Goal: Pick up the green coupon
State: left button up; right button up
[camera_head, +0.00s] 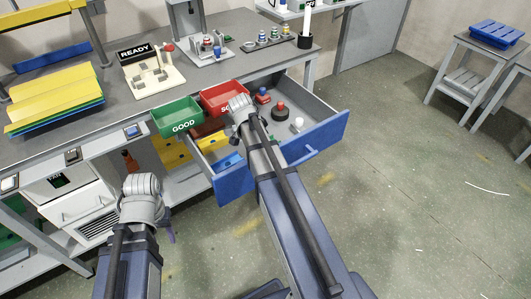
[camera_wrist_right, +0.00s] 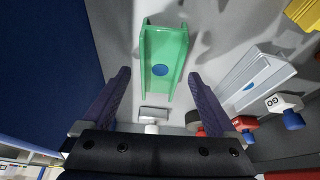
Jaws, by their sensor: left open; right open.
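The green coupon (camera_wrist_right: 178,50) is a channel-shaped piece with raised side edges and a blue round spot. In the right wrist view it lies on a grey surface, ahead of and partly between my right gripper's (camera_wrist_right: 158,76) fingers. The fingers are apart, with nothing held. In the head view my right arm reaches over the open drawers, and I cannot make out the coupon there. My left gripper (camera_head: 169,236) hangs low in front of the bench at the left. Only a purple finger part shows beneath its wrist, and I see nothing held.
A grey channel piece (camera_wrist_right: 252,78) with a blue spot and a GO-marked part (camera_wrist_right: 284,101) lie right of the coupon. A blue wall (camera_wrist_right: 45,60) stands at left. In the head view, a green GOOD bin (camera_head: 178,116) and red bin (camera_head: 222,96) sit at the bench edge.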

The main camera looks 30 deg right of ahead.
jog(key=shift+b+x, duration=0.4)
jog(key=shift+x, duration=0.55)
jog(key=shift+r, duration=0.15)
jog(key=shift+f, duration=0.3)
grip_shut()
